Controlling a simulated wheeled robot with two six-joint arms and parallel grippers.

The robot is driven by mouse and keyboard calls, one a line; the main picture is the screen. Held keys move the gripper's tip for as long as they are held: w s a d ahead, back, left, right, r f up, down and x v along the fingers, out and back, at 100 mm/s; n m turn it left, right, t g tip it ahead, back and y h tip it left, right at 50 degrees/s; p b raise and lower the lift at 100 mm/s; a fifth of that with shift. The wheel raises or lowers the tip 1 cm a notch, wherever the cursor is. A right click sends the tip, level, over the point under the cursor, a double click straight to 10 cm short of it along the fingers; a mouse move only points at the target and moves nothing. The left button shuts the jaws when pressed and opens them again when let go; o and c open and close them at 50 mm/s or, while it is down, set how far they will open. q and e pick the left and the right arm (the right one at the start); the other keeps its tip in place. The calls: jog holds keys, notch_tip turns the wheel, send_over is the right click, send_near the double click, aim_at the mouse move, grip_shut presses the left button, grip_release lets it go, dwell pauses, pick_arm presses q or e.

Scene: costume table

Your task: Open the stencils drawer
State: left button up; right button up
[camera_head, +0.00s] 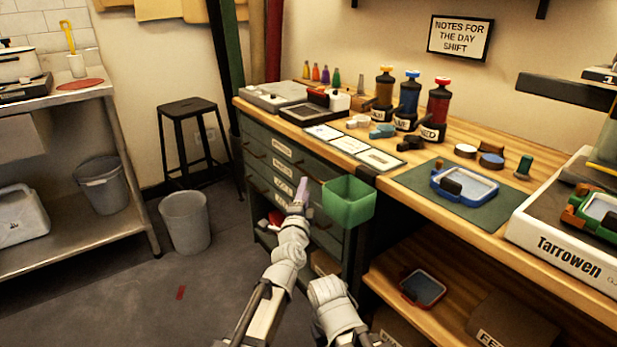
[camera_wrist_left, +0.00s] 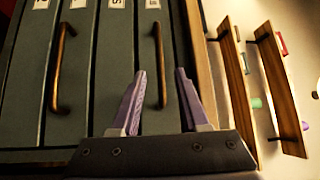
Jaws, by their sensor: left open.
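A dark green cabinet (camera_head: 325,225) with several labelled drawers stands under the wooden worktop. Its labels are too small or cut off to read, so I cannot tell which drawer is the stencils one. My left gripper (camera_head: 302,190) is in front of the drawer fronts, left of a green bin. In the left wrist view, turned sideways, the open left gripper (camera_wrist_left: 160,75) faces the fronts. A brass-coloured handle (camera_wrist_left: 160,65) shows between its fingertips, apart from both; I cannot tell the depth. A second handle (camera_wrist_left: 62,70) lies further left. The right gripper is not in view.
The green bin (camera_head: 348,203) sits at the worktop's front edge, close right of my left gripper. A grey bin (camera_head: 186,222) and black stool (camera_head: 187,112) stand left. The worktop (camera_head: 452,165) carries bottles and stamp pads. The floor in front is mostly clear.

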aim_at(309, 175)
pick_arm(q)
jog(key=shift+w+d+r+p, duration=0.15)
jog(key=shift+w+d+p, duration=0.05)
jog(key=shift+w, duration=1.1)
jog(key=shift+w+d+r+p, duration=0.15)
jog(key=shift+w+d+r, duration=0.05)
jog(key=shift+w, duration=1.1)
jog(key=shift+w+d+r+p, duration=0.15)
jog(key=shift+w+d+p, duration=0.05)
jog(key=shift+w, duration=1.1)
grip_shut()
jog(key=shift+s, duration=0.1)
